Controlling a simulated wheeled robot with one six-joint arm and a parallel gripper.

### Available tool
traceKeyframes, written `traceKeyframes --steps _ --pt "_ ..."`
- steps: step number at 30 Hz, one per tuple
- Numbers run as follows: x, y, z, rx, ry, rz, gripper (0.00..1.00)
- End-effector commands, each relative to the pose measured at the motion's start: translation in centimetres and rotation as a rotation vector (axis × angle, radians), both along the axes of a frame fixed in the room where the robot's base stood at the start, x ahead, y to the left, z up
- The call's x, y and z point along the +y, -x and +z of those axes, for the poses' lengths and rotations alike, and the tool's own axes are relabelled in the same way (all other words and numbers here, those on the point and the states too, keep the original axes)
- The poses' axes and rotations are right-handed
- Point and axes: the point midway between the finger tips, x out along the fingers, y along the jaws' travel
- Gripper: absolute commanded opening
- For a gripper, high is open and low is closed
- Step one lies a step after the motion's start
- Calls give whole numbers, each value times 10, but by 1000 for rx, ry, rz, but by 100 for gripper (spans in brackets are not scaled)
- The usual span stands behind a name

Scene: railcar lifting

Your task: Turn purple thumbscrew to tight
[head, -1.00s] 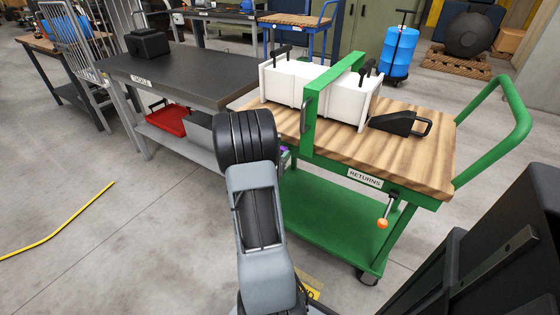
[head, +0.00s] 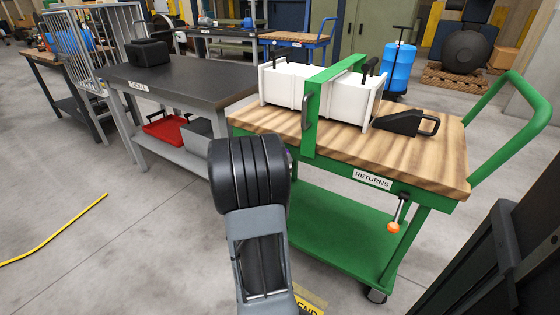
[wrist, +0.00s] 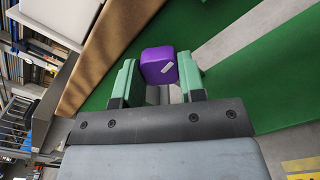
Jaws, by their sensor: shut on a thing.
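The purple thumbscrew (wrist: 158,64) shows in the wrist view as a rounded block with a small pale mark on its face. My gripper (wrist: 157,80) has green fingers, one on each side of the thumbscrew, and is shut on it. In the head view my own arm hides both the gripper and the thumbscrew. The green cart (head: 344,230) with a wooden top (head: 430,160) stands just beyond my arm, marked RETURNS. How far the thumbscrew is turned cannot be told.
On the cart a white box (head: 285,85) sits under a green frame (head: 318,115), with a black wedge (head: 405,123) beside it. An orange-tipped lever (head: 394,227) hangs from the cart's front. A dark bench (head: 190,85) stands left.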

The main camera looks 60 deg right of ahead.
Motion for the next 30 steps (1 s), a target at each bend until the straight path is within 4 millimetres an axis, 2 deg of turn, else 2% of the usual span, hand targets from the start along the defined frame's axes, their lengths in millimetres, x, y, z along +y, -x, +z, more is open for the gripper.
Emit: traceKeyframes --steps 15,16,18,24,30 --pt "0 0 -1 -16 -3 0 13" --pt "0 0 -1 -16 -3 0 38" --pt "0 0 -1 -16 -3 0 45" --pt "0 0 0 -16 -1 0 63" --pt "0 0 0 -16 -1 0 63"
